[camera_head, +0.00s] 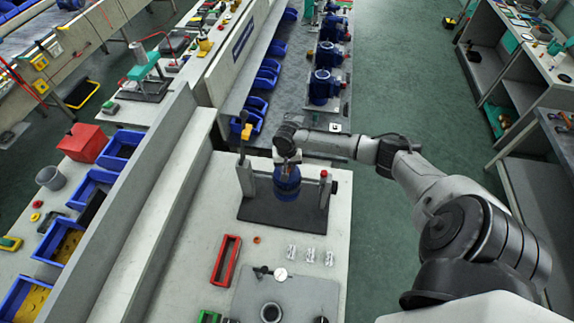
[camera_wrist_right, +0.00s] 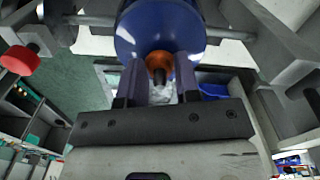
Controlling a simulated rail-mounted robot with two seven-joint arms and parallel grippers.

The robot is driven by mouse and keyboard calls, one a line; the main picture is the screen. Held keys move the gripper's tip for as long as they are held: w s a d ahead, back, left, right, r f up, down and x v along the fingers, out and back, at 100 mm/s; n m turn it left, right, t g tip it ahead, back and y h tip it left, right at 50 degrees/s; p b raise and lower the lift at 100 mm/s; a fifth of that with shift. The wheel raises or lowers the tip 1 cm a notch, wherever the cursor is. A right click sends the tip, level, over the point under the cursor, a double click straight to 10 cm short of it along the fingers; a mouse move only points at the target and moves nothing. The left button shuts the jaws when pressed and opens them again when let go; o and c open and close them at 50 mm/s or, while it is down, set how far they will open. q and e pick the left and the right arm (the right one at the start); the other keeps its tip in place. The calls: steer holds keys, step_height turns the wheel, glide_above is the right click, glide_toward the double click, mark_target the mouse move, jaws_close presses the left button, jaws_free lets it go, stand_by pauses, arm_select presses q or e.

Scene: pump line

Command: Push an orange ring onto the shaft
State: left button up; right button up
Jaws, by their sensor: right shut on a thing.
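A blue pump body (camera_head: 287,184) sits in a dark stand with posts at the far end of the near bench. It fills the top of the right wrist view (camera_wrist_right: 160,28). My right gripper (camera_wrist_right: 158,78) is at the pump's face, its two fingers shut on an orange ring (camera_wrist_right: 158,61). A dark round end, possibly the shaft, shows at the ring's lower edge. I cannot tell how far the ring is over the shaft. In the head view my right arm hides the contact. Another small orange ring (camera_head: 256,240) lies on the bench. My left gripper is out of view.
A red frame-like tray (camera_head: 226,260) and several small metal parts (camera_head: 310,254) lie on the near bench. A grey plate (camera_head: 300,297) is at the front. A red knob (camera_wrist_right: 20,60) on the stand is left of the gripper. Blue bins (camera_head: 122,150) line the left.

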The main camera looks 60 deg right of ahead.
steer(key=shift+f, duration=0.15)
steer(key=o, duration=0.8)
steer(key=shift+o, duration=1.3)
step_height(320, 180, up, 6)
steer(key=p, duration=0.7)
steer(key=shift+r, duration=1.35)
